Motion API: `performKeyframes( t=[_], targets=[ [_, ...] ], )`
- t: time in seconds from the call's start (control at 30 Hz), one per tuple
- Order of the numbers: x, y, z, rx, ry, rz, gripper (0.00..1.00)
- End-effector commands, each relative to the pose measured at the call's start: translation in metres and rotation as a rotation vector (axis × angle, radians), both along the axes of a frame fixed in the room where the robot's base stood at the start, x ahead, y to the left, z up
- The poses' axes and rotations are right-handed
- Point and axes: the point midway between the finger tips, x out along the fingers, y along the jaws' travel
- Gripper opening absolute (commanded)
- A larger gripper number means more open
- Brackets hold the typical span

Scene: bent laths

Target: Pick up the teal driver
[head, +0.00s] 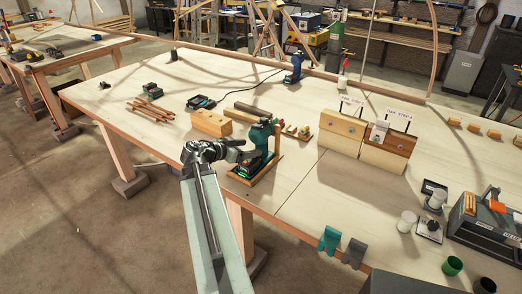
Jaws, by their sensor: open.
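The teal driver (262,136) stands upright in a wooden stand (269,172) near the front edge of the table. Its body is teal and black, and green shows near its base. My gripper (252,155) is open just left of the driver, at about mid-height, pointing right toward it. The dark jaws overlap the driver's lower body in this view. I cannot tell whether they touch it or whether it lies between them.
A wooden block (211,123) lies behind my gripper. Two upright wooden boards (341,133) with signs stand to the right. A blue driver (293,66) stands farther back. The table between is mostly bare.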

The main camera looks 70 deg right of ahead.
Motion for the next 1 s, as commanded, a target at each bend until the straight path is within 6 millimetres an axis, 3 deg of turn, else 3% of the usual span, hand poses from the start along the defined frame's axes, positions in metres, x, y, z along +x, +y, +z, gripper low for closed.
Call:
performKeyframes(
  t=[0.1, 0.33, 0.6, 0.8, 1.0],
  targets=[
    [-0.006, -0.014, -0.009, 0.001, 0.000, -0.002, 0.70],
    [-0.012, -0.024, -0.011, 0.001, 0.000, -0.002, 0.70],
    [-0.031, -0.060, -0.025, 0.003, 0.001, -0.001, 0.70],
    [-0.032, -0.060, -0.023, 0.003, 0.001, 0.000, 0.70],
    [-0.032, -0.060, -0.023, 0.002, 0.000, -0.001, 0.15]
  ],
)
